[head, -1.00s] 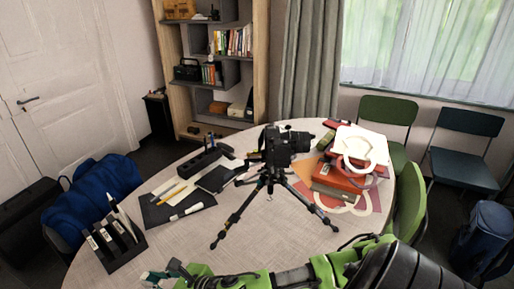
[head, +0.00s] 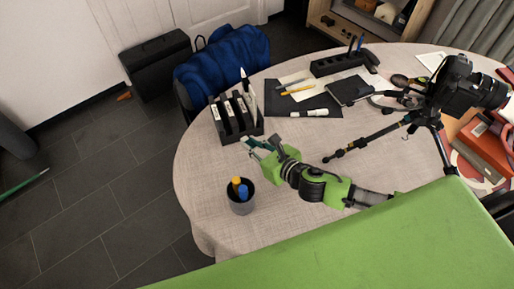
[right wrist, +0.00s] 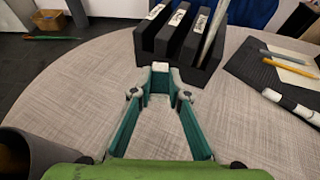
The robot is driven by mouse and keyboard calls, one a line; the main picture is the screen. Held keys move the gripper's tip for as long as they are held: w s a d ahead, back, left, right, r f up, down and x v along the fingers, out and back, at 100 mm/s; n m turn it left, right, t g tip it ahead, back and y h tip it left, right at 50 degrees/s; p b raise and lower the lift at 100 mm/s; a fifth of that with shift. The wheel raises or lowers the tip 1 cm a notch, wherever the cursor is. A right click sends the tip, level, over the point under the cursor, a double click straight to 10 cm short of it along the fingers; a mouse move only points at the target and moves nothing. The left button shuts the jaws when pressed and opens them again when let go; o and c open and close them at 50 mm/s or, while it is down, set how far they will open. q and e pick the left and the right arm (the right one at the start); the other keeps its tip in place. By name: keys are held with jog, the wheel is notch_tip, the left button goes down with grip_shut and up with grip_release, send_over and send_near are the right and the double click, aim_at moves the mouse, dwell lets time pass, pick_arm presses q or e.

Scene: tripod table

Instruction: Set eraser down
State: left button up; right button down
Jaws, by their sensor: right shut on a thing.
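My right gripper (head: 254,145) is low over the left part of the table, just in front of the black slotted holder (head: 238,133). In the right wrist view its fingers (right wrist: 160,76) close together at the tips on a small whitish piece, the eraser (right wrist: 160,67). Most of the eraser is hidden by the fingertips. I cannot tell whether it touches the table. My left gripper is not in view.
A dark pen cup (head: 241,204) stands near the table's front left edge. A black mat (head: 320,100) with a marker (head: 309,113) lies behind the gripper. The table (head: 205,165) is bare between cup and holder.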

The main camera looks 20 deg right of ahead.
jog(key=shift+f+b, duration=0.55)
jog(key=shift+f, duration=1.95)
jog(key=shift+f, duration=0.1)
jog(key=shift+f, duration=0.1)
jog(key=c, duration=1.9)
grip_release()
